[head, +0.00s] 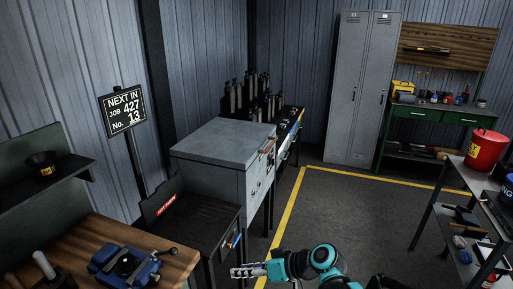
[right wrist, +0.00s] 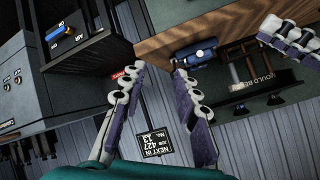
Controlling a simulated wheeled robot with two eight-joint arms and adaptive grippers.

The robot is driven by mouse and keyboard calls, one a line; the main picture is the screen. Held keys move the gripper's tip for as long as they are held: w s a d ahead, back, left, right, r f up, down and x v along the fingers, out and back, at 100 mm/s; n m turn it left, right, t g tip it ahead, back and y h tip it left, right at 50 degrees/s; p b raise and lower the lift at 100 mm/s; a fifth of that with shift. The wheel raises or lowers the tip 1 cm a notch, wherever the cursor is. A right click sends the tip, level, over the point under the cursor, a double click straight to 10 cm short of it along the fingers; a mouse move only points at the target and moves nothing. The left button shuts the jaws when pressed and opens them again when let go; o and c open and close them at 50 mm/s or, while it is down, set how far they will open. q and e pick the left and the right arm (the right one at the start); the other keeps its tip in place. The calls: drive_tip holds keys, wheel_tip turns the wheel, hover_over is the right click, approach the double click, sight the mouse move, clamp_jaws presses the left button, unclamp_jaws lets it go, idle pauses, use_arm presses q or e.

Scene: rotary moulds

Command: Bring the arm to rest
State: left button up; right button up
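My right gripper (head: 248,271) hangs at the bottom middle of the head view on a teal arm, pointing left. In the right wrist view its two fingers (right wrist: 159,70) stand apart with nothing between them. It is in the open air in front of the dark tray stand (head: 205,213). Part of my left gripper (right wrist: 290,38) shows at the upper right of the right wrist view; its finger gap is unclear. It does not show in the head view. The blue clamp-like device (head: 130,265) sits on the wooden bench, apart from my right gripper.
The wooden bench (head: 85,245) is at the lower left. The grey cabinet (head: 225,145) stands behind the tray stand. A job sign (head: 123,110) stands at the left. A shelf table with a red bucket (head: 485,150) is at the right. The middle floor (head: 350,215) is clear.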

drive_tip(key=s+d+f+m+t+h, duration=0.1)
drive_tip(key=s+d+m+h, duration=0.2)
drive_tip(key=d, duration=0.7)
drive_tip(key=s+d+m+t+h, duration=0.2)
drive_tip(key=s+d+m+h, duration=0.1)
drive_tip(key=s+d+h, duration=0.4)
drive_tip(key=s+d, duration=0.3)
drive_tip(key=d, duration=0.1)
drive_tip(key=shift+s+f+m+h, duration=0.3)
drive_tip(key=shift+s+f, duration=0.05)
drive_tip(key=shift+s, duration=0.05)
